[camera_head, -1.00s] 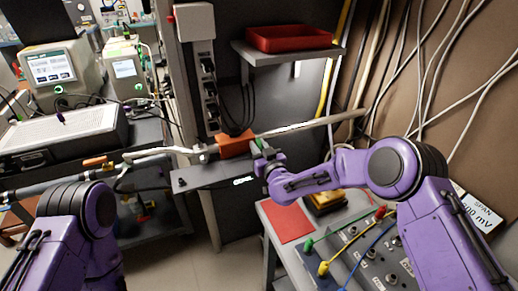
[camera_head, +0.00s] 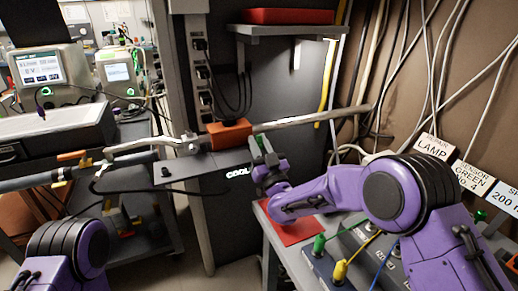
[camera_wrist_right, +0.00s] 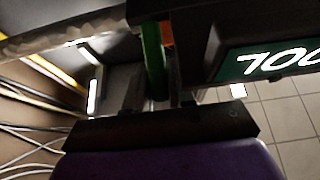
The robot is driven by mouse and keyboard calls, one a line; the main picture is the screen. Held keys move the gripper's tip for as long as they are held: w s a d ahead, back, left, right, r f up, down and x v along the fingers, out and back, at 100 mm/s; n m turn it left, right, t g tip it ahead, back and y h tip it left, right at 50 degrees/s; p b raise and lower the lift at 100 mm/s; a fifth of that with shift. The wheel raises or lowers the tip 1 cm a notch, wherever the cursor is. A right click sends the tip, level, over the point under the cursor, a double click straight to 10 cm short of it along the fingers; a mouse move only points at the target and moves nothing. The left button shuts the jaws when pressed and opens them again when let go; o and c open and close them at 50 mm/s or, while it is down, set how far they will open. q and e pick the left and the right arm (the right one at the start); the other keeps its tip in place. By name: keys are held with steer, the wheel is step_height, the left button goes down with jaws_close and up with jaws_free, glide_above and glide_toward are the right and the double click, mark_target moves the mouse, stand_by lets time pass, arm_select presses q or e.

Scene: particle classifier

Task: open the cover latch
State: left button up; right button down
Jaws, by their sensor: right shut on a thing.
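A dark cover panel (camera_head: 200,168) with a partly hidden white label "COOL" lies under a pale pipe. At its right end is a narrow green latch piece (camera_head: 261,145). My right gripper (camera_head: 264,162) is at that end, its fingers shut on the green piece. In the right wrist view the green piece (camera_wrist_right: 153,60) stands between the two fingers (camera_wrist_right: 153,90), next to the dark panel edge with large white lettering. The fingers and panel hide part of it. Only my left arm shows at the lower left; its gripper is out of view.
An orange-red block (camera_head: 229,134) sits on the pale pipe (camera_head: 310,118), just left of the gripper. A bench with a red mat (camera_head: 293,232) and coloured plugs (camera_head: 340,270) lies below my right arm. Cables hang on the right wall.

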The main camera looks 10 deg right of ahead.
steer(key=c, duration=1)
jaws_free()
steer(key=shift+c, duration=0.2)
steer(key=shift+r, duration=0.15)
step_height(320, 180, up, 2)
steer(key=shift+r, duration=0.2)
steer(key=s+a+r+b, duration=0.1)
steer(key=s+r, duration=0.9)
steer(key=s, duration=0.4)
steer(key=shift+a+r, duration=0.15)
